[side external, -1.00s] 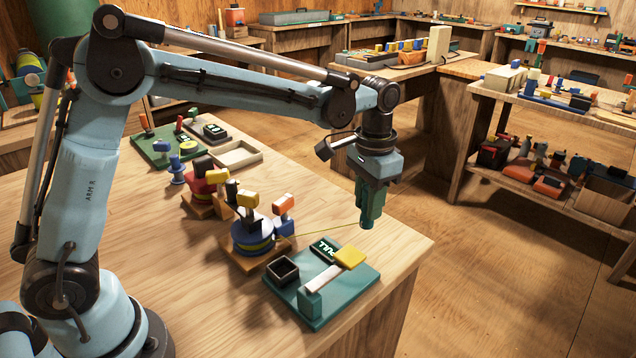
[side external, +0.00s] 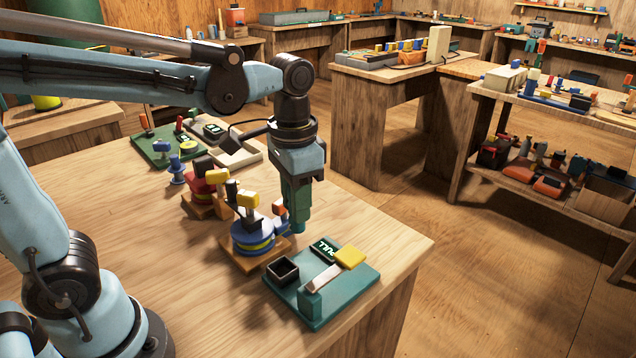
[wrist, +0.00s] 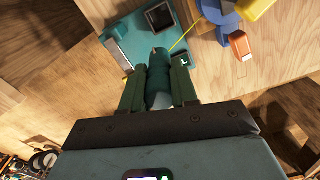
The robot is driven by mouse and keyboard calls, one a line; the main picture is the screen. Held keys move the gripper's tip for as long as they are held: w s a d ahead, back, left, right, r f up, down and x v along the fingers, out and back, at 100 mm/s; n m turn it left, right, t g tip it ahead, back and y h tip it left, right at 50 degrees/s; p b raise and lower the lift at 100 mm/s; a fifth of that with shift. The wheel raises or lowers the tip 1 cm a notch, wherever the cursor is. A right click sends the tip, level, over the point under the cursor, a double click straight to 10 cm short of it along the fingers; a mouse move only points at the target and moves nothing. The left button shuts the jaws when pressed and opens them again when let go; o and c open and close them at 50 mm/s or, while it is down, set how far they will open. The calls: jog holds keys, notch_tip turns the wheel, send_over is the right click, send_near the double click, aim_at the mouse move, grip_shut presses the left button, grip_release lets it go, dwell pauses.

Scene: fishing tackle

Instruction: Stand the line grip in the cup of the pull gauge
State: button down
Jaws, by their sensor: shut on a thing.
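The line grip (wrist: 158,75) is a dark teal cylinder with a thin yellow line running to the blue reel. My gripper (wrist: 158,88) is shut on it, one green finger on each side. In the side view my gripper (side external: 298,215) points down, above the table just behind the pull gauge (side external: 335,300). The gauge is a teal board with a dark, square, open-topped cup (side external: 282,271), a PULL display and a yellow pad on a pale bar. The cup (wrist: 160,17) looks empty in the wrist view. The grip is clear of the cup; its lower end shows small below the fingers.
The blue reel (side external: 250,238) on its wooden block stands left of my gripper, its orange knob (wrist: 240,46) close by. A red reel (side external: 203,185), a green board (side external: 165,152) and a pale tray (side external: 240,157) lie farther back. The table's right edge lies beyond the gauge.

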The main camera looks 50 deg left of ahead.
jog(key=shift+s+a+f, duration=0.15)
jog(key=shift+s+a, duration=0.2)
jog(key=shift+s, duration=0.35)
jog(key=shift+s+a+f, duration=0.1)
jog(key=shift+s+a, duration=0.25)
jog(key=shift+s, duration=0.35)
jog(key=shift+f, duration=0.1)
jog(key=shift+f, duration=4.7)
jog(key=c, duration=0.8)
grip_release()
jog(key=shift+r, duration=0.1)
jog(key=shift+r, duration=5.95)
